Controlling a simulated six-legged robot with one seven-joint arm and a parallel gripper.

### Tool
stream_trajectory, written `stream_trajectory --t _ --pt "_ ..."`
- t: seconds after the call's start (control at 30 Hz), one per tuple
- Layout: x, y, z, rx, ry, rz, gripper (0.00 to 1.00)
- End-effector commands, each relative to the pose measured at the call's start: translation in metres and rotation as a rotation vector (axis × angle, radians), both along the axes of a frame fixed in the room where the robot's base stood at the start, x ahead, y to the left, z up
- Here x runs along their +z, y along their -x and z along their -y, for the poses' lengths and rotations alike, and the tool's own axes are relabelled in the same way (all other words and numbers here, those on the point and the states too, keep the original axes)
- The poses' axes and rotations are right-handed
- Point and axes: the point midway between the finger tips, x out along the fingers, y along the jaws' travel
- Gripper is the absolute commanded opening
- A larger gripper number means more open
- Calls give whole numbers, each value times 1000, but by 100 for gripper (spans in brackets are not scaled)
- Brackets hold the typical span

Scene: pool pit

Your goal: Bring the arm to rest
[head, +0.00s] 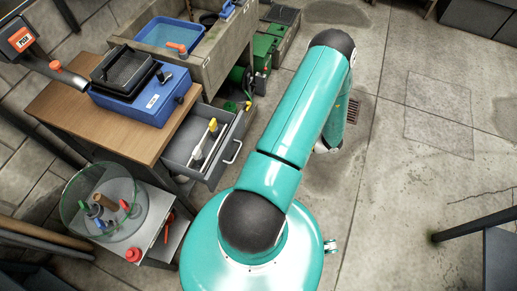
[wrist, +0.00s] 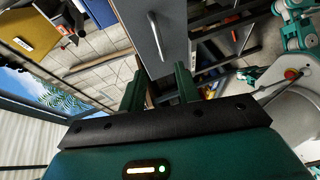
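My teal arm (head: 300,110) reaches up and away from my round base in the head view, then bends down at the black joint. Its far end is mostly hidden behind the upper link, and my gripper's fingers do not show there. In the wrist view my gripper (wrist: 160,88) has its two dark green fingers apart, with a gap between them. No held object can be made out in the gap. A grey panel with a metal handle (wrist: 155,36) shows beyond the fingertips; whether it touches them I cannot tell.
An open grey drawer (head: 185,150) with tools juts from the wooden bench (head: 50,106). A blue box (head: 140,104) stands on the bench. A concrete sink (head: 205,68) is behind. A clear round tub (head: 68,212) holds small items at left. The floor at right (head: 395,190) is largely clear.

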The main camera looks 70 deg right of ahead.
Motion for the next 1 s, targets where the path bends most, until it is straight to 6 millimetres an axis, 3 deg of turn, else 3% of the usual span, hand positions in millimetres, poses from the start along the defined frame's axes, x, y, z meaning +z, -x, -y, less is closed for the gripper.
stream_trajectory --t 0.2,0.77,0.87,1.0 --pt "3 16 7 0 1 0 33" --pt "4 16 7 0 0 1 33" --pt "7 13 8 14 13 2 33" --pt "29 -9 12 121 114 12 33"
